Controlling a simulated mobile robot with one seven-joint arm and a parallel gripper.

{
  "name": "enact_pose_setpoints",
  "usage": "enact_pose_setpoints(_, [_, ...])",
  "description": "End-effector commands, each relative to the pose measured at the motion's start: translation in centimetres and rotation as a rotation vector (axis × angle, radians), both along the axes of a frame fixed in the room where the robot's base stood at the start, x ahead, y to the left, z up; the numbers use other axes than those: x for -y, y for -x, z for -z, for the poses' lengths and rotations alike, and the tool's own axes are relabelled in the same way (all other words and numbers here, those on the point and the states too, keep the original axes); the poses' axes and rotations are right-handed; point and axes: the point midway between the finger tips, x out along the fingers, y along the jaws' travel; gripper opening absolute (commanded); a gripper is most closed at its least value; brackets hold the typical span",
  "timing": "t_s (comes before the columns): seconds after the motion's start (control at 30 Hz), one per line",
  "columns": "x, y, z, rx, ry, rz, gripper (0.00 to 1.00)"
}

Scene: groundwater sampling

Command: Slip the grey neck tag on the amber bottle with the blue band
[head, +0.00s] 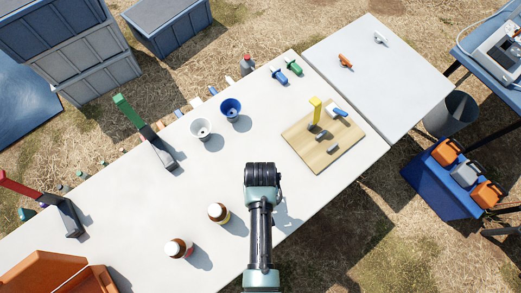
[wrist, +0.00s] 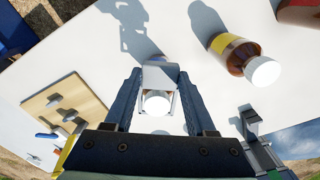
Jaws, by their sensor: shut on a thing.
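My gripper (wrist: 161,100) is shut on the grey neck tag (wrist: 160,74), held between its fingers in the wrist view. A round white shape like a bottle cap (wrist: 157,103) shows within the tag's opening. I cannot tell whether the tag is around a neck or above it.
Another amber bottle (head: 178,248), with a reddish band, stands further left. A wooden board (head: 300,148) with a yellow post and grey pieces lies to the right. White (head: 201,129) and blue (head: 230,109) cups stand behind. An orange box (head: 55,268) is at bottom left.

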Motion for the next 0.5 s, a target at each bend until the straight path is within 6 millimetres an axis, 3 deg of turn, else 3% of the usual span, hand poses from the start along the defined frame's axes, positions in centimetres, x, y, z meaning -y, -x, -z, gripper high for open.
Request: enact_pose_setpoints(0.5, [0.0,-0.01,0.78,0.0,0.0,0.0,0.25])
